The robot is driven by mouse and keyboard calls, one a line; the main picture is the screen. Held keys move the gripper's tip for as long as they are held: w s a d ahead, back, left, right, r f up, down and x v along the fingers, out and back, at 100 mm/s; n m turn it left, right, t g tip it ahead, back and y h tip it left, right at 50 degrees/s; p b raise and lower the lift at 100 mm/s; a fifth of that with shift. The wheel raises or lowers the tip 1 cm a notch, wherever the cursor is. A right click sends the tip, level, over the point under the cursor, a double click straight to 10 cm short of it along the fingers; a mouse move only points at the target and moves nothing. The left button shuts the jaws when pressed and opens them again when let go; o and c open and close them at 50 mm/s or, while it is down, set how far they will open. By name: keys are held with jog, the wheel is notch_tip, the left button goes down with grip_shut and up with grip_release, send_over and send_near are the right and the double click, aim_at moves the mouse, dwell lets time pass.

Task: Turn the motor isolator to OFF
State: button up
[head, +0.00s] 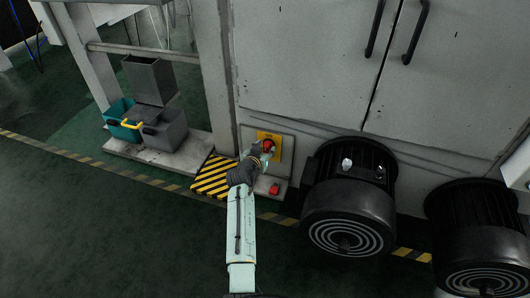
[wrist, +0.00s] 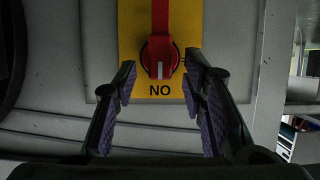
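The motor isolator is a red rotary handle (wrist: 159,55) on a yellow plate (wrist: 131,22), mounted on a grey panel. In the wrist view the handle runs vertically, and a white mark at its lower end points to lettering that reads "NO", consistent with ON seen upside down. My gripper (wrist: 160,76) is open, with one finger on each side of the handle's lower end and visible gaps between. The fingers do not appear to touch it. In the head view the yellow plate (head: 275,137) is partly covered by my gripper (head: 265,150).
A small red part (head: 274,189) sits on the panel below the isolator. A large black motor (head: 348,215) stands close to the right, with another motor (head: 478,235) beyond. A striped floor plate (head: 213,177) and bins (head: 165,130) lie to the left. Open floor is in front.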

jog(key=shift+w+d+f, duration=0.2)
jog(key=shift+w, duration=0.35)
grip_shut()
